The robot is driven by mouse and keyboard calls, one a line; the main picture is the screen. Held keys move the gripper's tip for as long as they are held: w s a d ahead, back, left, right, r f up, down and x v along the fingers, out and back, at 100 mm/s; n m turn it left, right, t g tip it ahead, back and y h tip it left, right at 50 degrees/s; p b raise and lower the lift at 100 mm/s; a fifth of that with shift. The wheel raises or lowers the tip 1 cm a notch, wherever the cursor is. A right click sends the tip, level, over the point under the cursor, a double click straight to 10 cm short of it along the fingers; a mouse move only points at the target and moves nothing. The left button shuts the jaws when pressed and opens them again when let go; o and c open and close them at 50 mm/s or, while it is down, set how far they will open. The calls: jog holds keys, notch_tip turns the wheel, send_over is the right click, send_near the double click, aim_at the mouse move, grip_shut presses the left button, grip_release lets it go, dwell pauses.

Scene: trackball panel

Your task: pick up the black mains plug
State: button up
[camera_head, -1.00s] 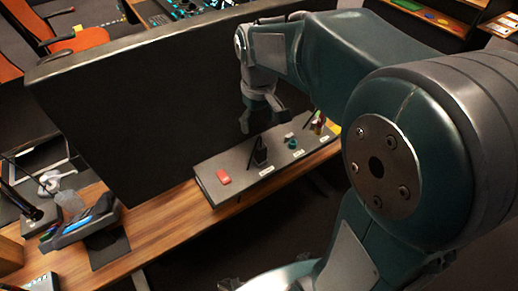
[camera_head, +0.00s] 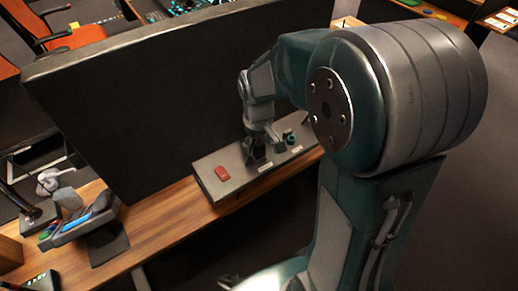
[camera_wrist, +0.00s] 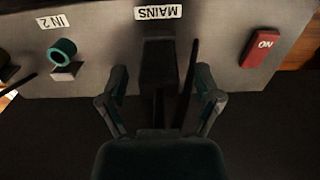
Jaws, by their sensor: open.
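The black mains plug (camera_wrist: 160,65) stands on the grey panel below an upside-down "MAINS" label (camera_wrist: 158,12) in the wrist view. My gripper (camera_wrist: 161,78) is open, with one finger on each side of the plug and a visible gap on both sides. A thin dark strip runs between the plug and the right finger; I cannot tell what it is. In the head view my gripper (camera_head: 262,143) is low over the panel, and the dark plug (camera_head: 257,160) is partly hidden by it.
The grey panel (camera_head: 225,190) lies on a wooden desk (camera_head: 165,225) before a tall dark screen (camera_head: 150,110). A red "ON" switch (camera_wrist: 262,48) is right of the plug in the wrist view; a teal ring connector (camera_wrist: 63,52) near "IN 2" is left.

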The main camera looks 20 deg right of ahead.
jog(key=c, duration=1.1)
